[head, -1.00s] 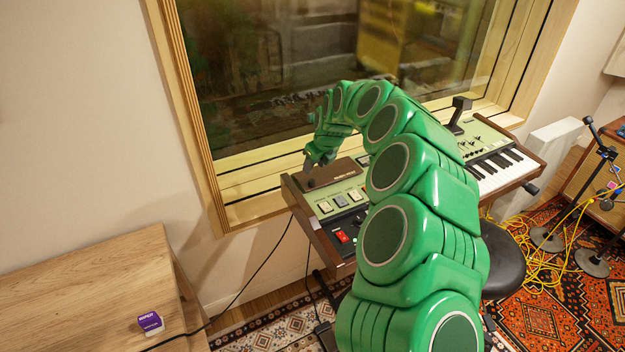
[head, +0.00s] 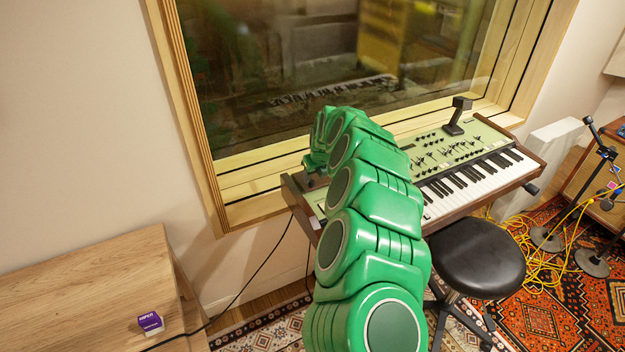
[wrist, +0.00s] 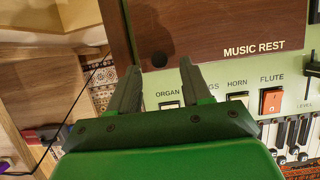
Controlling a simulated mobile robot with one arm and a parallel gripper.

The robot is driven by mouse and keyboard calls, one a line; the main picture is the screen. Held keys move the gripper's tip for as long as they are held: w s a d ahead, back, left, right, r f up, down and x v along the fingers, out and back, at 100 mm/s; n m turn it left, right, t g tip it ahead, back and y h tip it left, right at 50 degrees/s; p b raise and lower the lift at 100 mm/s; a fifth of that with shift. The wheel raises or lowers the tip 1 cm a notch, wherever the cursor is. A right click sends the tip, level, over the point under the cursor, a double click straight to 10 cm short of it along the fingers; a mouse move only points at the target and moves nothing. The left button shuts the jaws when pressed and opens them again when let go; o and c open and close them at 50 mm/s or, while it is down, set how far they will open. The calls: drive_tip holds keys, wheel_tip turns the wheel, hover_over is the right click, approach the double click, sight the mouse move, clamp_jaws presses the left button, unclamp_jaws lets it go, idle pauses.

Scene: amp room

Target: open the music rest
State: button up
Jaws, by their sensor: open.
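The music rest (wrist: 215,30) is a brown wooden panel with white "MUSIC REST" lettering, on the green top of the keyboard (head: 470,160). In the wrist view it lies flat, or nearly so, with a dark round spot (wrist: 159,60) near its front left corner. My gripper (wrist: 160,75) is open and empty. Its two dark fingers point at the panel's front edge, one on each side of the round spot. I cannot tell whether they touch the panel. In the head view my green arm hides the music rest and the fingertips.
Switches labelled ORGAN, HORN (wrist: 238,97) and FLUTE (wrist: 271,100) sit just in front of the panel. A window (head: 330,80) is behind the keyboard. A black stool (head: 475,257) stands in front of it. A wooden table (head: 90,285) with a purple box (head: 150,322) is at left.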

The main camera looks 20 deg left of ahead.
sight(312, 181)
drive_tip(key=shift+x, duration=1.6)
clamp_jaws()
